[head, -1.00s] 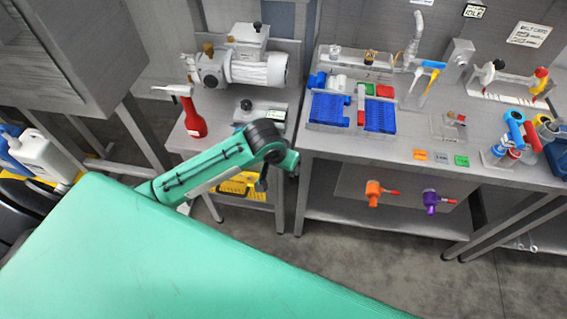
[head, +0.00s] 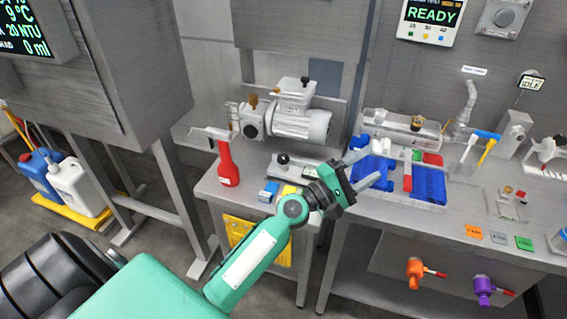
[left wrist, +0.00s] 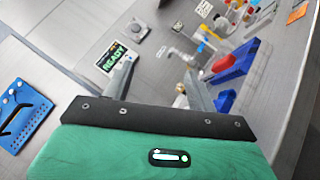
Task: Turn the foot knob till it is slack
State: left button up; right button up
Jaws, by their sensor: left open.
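No knob is marked as the foot knob, so I cannot tell which one it is. A black round knob (head: 283,158) sits on a low grey plate on the small steel table. The motor pump (head: 300,122) behind it has a brown knob (head: 252,102) on its left end and a small black cap on top. My left gripper (head: 366,166) is open and empty. In the head view it is right of the black knob, over the blue racks' left edge. Its spread fingers also show in the left wrist view (left wrist: 162,70). My right gripper is not in view.
Blue racks (head: 429,185) lie on the right bench. An orange-handled valve (head: 414,272) and a purple one (head: 483,287) are at the bench's front. White and blue jugs (head: 77,187) stand far left.

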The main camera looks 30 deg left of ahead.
pick_arm(q)
jog(key=w+a+f+n+t+y+b, duration=0.2)
jog(key=a+f+n+t+y, duration=0.2)
jog(key=a+n+y, duration=0.7)
jog(key=n+g+y+b, duration=0.3)
jog(key=n+g+y, duration=0.55)
jog(key=n, duration=0.65)
send_near(283, 159)
jog(key=shift+s+d+f+t+y, duration=0.2)
jog(key=shift+f+t+y, duration=0.1)
jog(key=shift+f+t, duration=0.15)
jog(key=shift+s+d+f+t+y, duration=0.15)
jog(key=shift+f+t+y, duration=0.15)
jog(key=shift+t, duration=0.2)
jog(key=shift+w+a+f+n, duration=0.2)
jog(key=shift+n, duration=0.1)
jog(key=x, duration=1.3)
jog(key=shift+w+a+f, duration=0.1)
jog(key=shift+w+a, duration=0.05)
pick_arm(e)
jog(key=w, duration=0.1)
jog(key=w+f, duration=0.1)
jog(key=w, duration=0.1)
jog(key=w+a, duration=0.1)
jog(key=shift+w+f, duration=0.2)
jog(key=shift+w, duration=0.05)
pick_arm(q)
jog(key=c, duration=1)
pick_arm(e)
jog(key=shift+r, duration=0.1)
